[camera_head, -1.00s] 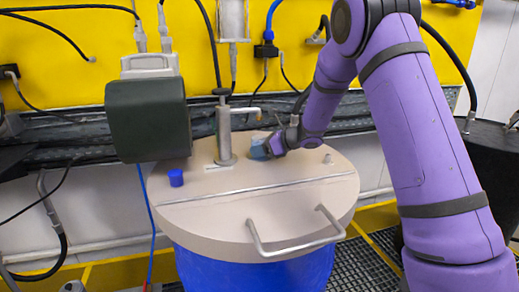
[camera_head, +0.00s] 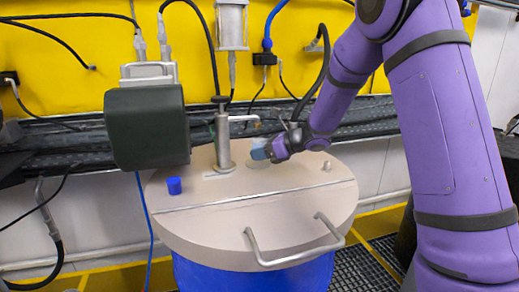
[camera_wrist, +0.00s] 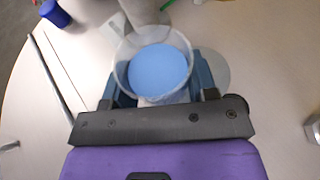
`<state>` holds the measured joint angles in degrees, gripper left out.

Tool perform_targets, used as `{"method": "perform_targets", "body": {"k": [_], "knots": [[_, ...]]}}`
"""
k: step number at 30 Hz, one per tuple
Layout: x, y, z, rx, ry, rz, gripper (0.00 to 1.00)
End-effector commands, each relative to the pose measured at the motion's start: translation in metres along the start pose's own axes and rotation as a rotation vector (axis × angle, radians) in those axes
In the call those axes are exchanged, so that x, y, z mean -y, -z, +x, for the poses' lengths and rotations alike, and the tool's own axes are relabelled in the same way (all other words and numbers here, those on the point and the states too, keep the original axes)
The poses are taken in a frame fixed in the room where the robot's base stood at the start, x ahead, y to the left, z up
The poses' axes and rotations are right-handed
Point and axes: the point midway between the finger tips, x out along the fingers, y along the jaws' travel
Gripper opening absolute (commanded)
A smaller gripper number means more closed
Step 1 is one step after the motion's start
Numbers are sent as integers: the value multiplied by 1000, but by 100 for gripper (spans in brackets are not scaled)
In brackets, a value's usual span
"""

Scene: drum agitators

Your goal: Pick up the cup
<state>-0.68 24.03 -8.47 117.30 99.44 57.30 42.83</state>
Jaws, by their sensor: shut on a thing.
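The cup (camera_wrist: 127,50) is a clear, see-through cup with light blue contents, seen from above in the wrist view between my gripper's two blue fingers. In the head view the cup (camera_head: 259,149) is small and bluish at the tip of my gripper (camera_head: 269,151), just right of the metal pump post. My gripper (camera_wrist: 155,84) is shut on the cup. The cup appears upright and a little above the drum lid (camera_head: 250,208). A round pale patch on the lid shows under it. My gripper hides part of the cup in the head view.
A metal pump post with a spout (camera_head: 223,140) stands close left of the cup. A blue cap (camera_head: 174,186) sits on the lid's left side. A dark green motor housing (camera_head: 148,127) is at the left. A metal handle (camera_head: 295,255) crosses the lid's front. The lid's front half is clear.

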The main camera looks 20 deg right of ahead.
Motion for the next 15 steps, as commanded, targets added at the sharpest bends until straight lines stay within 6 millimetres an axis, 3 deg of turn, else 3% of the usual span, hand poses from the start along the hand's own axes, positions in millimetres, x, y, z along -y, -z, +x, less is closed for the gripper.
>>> {"method": "perform_targets", "body": {"k": [15], "knots": [[-50, 5, -28, 1, 0, 0, 24]]}}
